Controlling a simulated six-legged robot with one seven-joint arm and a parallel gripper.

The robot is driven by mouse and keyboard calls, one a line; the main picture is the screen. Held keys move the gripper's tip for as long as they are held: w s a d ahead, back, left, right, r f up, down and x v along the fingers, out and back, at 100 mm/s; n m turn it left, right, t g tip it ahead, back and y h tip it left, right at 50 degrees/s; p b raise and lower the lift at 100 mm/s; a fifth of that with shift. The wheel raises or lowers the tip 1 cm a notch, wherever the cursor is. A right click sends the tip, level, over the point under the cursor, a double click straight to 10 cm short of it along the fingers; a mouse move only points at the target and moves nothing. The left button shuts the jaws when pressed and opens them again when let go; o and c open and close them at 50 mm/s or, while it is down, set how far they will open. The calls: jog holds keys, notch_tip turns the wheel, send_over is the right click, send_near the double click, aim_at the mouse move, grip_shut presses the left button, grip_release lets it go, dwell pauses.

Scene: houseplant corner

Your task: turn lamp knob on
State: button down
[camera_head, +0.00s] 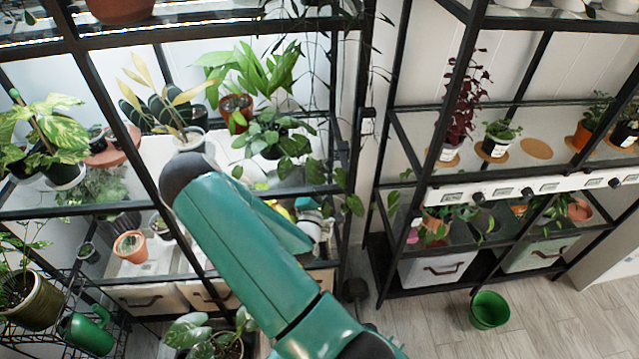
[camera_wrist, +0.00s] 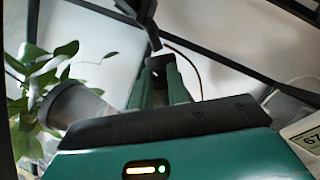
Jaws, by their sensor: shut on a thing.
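In the wrist view my gripper (camera_wrist: 160,72) reaches away from the camera with its two green fingers close together. They are shut on a small dark knob-like piece (camera_wrist: 156,63), the lamp knob as far as I can tell, which is mostly hidden between the fingertips. A black bar (camera_wrist: 148,22) lies just beyond it, and a thin cable (camera_wrist: 193,60) curves off to the right. In the head view my green arm covers the middle of the left shelf, and I cannot make out the fingertips there. Whether the lamp is lit because of this knob cannot be told.
The left black-framed shelf (camera_head: 351,95) is crowded with potted plants. In the wrist view leaves (camera_wrist: 40,85) and a grey cylinder (camera_wrist: 72,104) stand close left of the fingers. The right shelf carries a white strip (camera_head: 545,188) with dark knobs. A green bucket (camera_head: 489,310) stands on the floor.

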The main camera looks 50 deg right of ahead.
jog(key=m, duration=0.2)
jog(key=m+g, duration=0.1)
jog(key=m, duration=0.1)
jog(key=shift+w+a+r+m+g+y, duration=0.1)
jog(key=shift+a+r+m+g+y, duration=0.05)
jog(key=shift+m+g+y, duration=0.15)
dwell(0.4)
jog(key=c, duration=1.4)
grip_release()
jog(key=shift+o, duration=0.2)
jog(key=v, duration=1.3)
jog(key=shift+a, duration=0.35)
jog(key=shift+a, duration=0.1)
